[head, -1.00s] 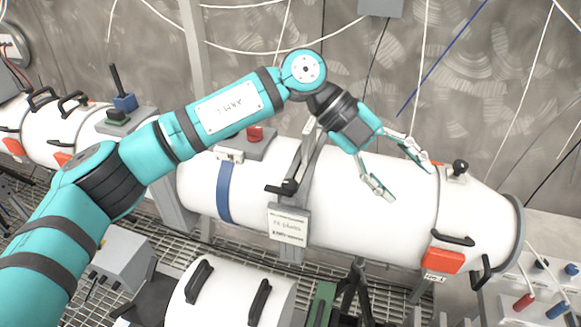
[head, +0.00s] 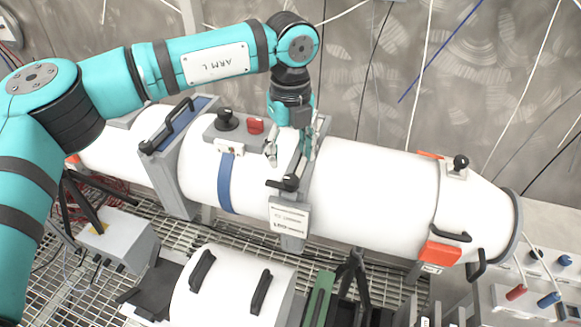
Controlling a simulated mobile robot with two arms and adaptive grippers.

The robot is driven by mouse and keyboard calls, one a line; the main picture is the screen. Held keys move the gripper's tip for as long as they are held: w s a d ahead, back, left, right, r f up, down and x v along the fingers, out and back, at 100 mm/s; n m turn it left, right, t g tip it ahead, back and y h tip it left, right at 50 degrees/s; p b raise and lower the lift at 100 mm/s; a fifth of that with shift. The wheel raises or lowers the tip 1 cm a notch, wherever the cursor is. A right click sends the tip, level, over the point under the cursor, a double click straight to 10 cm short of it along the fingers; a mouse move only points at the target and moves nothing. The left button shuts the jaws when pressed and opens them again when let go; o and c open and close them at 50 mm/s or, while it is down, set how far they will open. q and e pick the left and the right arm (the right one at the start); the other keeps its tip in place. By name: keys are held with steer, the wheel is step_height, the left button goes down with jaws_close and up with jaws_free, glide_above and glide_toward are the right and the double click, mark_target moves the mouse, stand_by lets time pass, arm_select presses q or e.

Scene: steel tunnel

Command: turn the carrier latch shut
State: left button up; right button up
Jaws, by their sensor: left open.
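A long white cylinder (head: 375,190) lies across the middle of the head view. My left gripper (head: 290,152) is open and points down over the band, just above the lever. Its fingers are spread and look empty; whether they touch the band I cannot tell. My right gripper is not in view.
A black knob (head: 228,119) and a red button (head: 255,126) stand on a grey block left of the gripper. Another black knob (head: 460,162) tops the cylinder's right end. A shorter white cylinder (head: 232,290) with black handles lies in front. Cables hang along the wall.

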mark_target(291, 179)
arm_select(q)
step_height(291, 179, down, 6)
steer(key=shift+s+r+p, duration=0.1)
steer(key=shift+r+p, duration=0.05)
steer(key=shift+p, duration=0.85)
steer(key=shift+f, duration=0.65)
